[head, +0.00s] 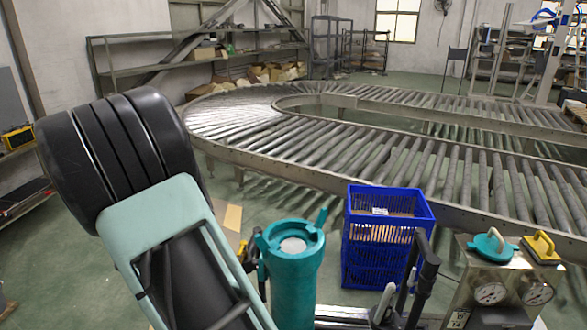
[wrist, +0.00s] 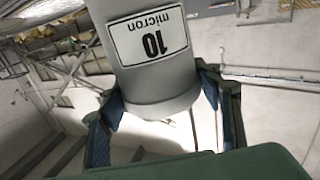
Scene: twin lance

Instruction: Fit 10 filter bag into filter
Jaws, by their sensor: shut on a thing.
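The 10 filter bag (wrist: 152,75) is a grey cylinder with a white "10 micron" label, upside down in the wrist view. My gripper (wrist: 158,97) is shut on it, with one dark blue finger on each side. The bag's upper part runs out of the picture. The filter (head: 292,285) is an upright teal cylinder at bottom centre in the head view. Its top shows a round pale area inside the rim, and side lugs stick out. My arm fills the left of the head view; I cannot make out the gripper or bag there.
A blue crate (head: 385,262) stands right of the filter. Further right is a metal unit with two gauges (head: 490,293), a teal-handled part (head: 492,246) and a yellow-handled part (head: 541,248) on top. A curved roller conveyor (head: 330,165) runs behind. Dark pipes stand in front of the crate.

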